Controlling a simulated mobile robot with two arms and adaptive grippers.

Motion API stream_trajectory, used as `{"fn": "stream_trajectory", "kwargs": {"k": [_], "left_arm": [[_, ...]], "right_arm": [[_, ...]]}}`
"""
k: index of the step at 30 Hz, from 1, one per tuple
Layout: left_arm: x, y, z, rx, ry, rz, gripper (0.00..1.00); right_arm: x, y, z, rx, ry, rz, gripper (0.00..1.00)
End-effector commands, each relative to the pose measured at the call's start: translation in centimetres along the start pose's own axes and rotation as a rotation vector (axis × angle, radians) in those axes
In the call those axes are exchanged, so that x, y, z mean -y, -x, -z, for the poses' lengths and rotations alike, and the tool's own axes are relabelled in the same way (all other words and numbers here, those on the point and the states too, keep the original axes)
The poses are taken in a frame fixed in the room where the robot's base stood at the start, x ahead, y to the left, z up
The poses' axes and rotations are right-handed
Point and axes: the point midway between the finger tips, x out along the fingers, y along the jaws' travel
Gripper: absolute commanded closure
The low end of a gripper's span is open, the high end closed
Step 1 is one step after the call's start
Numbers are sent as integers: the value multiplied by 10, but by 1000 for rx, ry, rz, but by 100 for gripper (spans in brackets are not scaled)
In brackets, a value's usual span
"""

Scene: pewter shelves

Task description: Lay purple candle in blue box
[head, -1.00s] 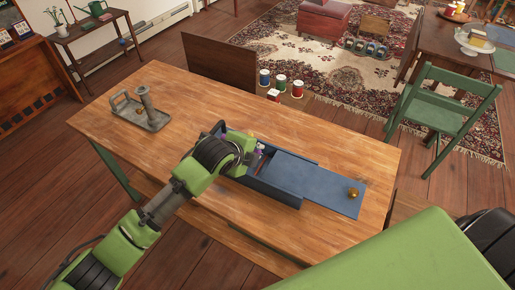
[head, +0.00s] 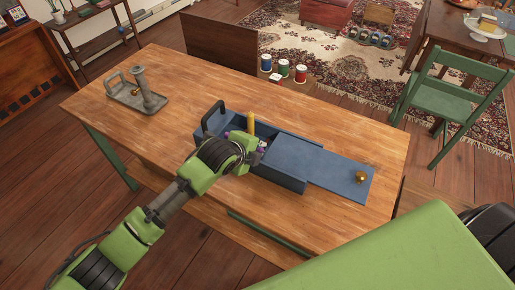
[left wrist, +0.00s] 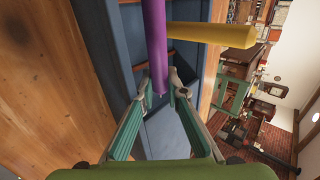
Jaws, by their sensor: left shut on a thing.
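The blue box (head: 279,179) stands on the wooden table with its lid (head: 337,175) slid partly off to the right. My left gripper (head: 250,147) is over the box's open part. In the left wrist view my left gripper (left wrist: 163,88) is shut on the purple candle (left wrist: 155,35), near one end of it. In the head view only small bits of the purple candle (head: 262,148) show past the gripper. I cannot tell whether it touches the box floor. A yellow candle (head: 251,123) sticks up from the box beside it; it also shows in the left wrist view (left wrist: 215,34).
The box has a dark handle (head: 210,113) at its left end. A brass knob (head: 361,176) sits on the lid. A grey tray with a candlestick (head: 148,90) stands at the table's far left. The table between tray and box is clear.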

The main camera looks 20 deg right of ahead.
Motion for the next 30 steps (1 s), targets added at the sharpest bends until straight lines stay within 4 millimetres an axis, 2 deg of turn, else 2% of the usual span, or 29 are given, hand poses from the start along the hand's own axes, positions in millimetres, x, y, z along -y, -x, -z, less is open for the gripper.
{"fn": "stream_trajectory", "kwargs": {"k": [1,11,12,13,20,26,30], "left_arm": [[-16,-7,0,2,3,-26,100],[-25,-10,-1,2,6,-40,100],[-25,-10,-1,2,6,-41,80],[-26,-10,-1,3,6,-41,72],[-26,-8,-2,2,7,-41,70],[-24,11,-2,2,5,-35,68],[-19,35,-1,2,2,-25,68]], "right_arm": [[3,-3,-1,1,0,3,71],[8,-4,-3,3,1,10,71],[8,-4,-3,3,1,9,71],[8,-4,-3,4,2,9,71],[-3,-5,-5,7,3,-3,71],[0,-5,-4,5,2,0,71],[0,-5,-3,4,2,1,71]]}}
